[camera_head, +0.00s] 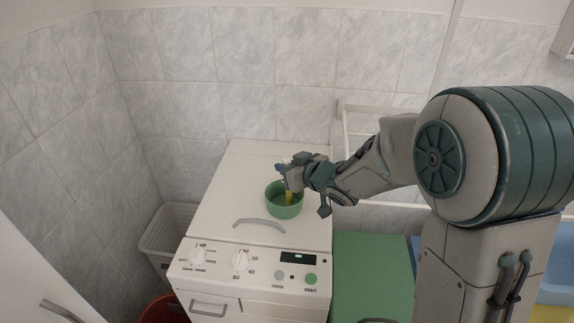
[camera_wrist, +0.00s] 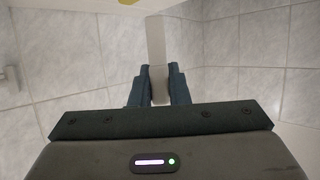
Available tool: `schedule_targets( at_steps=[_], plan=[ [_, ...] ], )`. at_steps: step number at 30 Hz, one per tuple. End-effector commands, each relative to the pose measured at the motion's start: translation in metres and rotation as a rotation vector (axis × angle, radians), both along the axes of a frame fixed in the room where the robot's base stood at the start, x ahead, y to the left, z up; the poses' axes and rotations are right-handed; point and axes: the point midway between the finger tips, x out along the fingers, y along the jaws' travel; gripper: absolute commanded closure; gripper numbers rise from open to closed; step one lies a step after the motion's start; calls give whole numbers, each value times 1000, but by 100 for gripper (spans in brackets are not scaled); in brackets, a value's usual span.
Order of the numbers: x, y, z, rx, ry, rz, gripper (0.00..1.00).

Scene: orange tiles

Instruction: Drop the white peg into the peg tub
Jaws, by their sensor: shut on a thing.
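The peg tub (camera_head: 284,210) is a round green bowl on the white top of a washing machine. My gripper (camera_head: 284,170) is just above the tub's far side in the head view and hides part of its rim. In the wrist view my gripper's (camera_wrist: 158,88) dark blue fingers are shut on a pale thing between them, the white peg (camera_wrist: 158,82). The peg cannot be made out in the head view. A small yellow thing (camera_head: 289,198) shows at the tub's opening, under my gripper; I cannot tell what it is.
The washing machine (camera_head: 225,195) has a grey handle (camera_head: 259,225), knobs and a display at its front. A pale basket (camera_head: 160,238) and a red bucket (camera_head: 163,309) stand to its left. A green surface (camera_head: 372,270) is to its right. Tiled walls close the back and left.

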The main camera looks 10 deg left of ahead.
Motion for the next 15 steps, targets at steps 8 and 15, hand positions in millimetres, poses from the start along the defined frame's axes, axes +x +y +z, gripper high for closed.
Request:
schedule_targets(
  at_steps=[8, 15],
  plan=[
    [-1, 1, -15, 1, -1, 2, 100],
    [-1, 1, -14, 1, -1, 2, 68]
  ],
)
